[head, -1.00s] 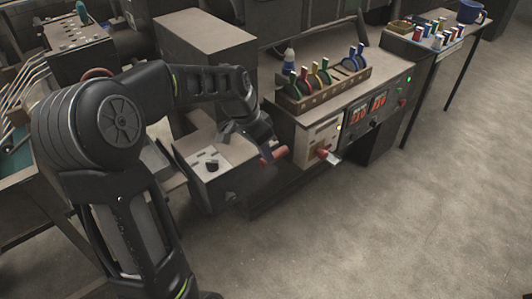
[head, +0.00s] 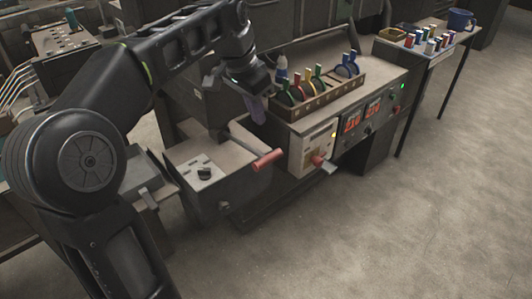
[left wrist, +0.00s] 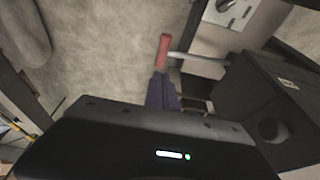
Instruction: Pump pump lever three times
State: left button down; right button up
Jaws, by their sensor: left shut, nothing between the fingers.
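The pump lever (head: 268,159) is a grey rod with a red grip, sticking out from the low grey unit (head: 190,172) left of the control bench. It also shows in the left wrist view (left wrist: 164,52), with its rod running to the right. My left gripper (head: 258,112) is shut and empty, fingers pointing down, above the red grip and apart from it. In the left wrist view its purple fingers (left wrist: 162,92) are together, just below the grip in the picture. My right gripper is not in view.
A second red handle (head: 320,161) sticks out of the bench's front panel, right of the lever. The bench holds a rack (head: 318,98) of coloured ring-shaped tools and a bottle (head: 282,68). A side table (head: 440,50) stands at the back right. The floor at right is clear.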

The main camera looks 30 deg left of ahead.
aim_at(268, 157)
pick_arm(q)
jog(key=x, duration=0.9)
jog(key=s+x, duration=0.1)
jog(key=x, duration=0.4)
jog(key=shift+a+f, duration=0.15)
jog(key=shift+a, duration=0.1)
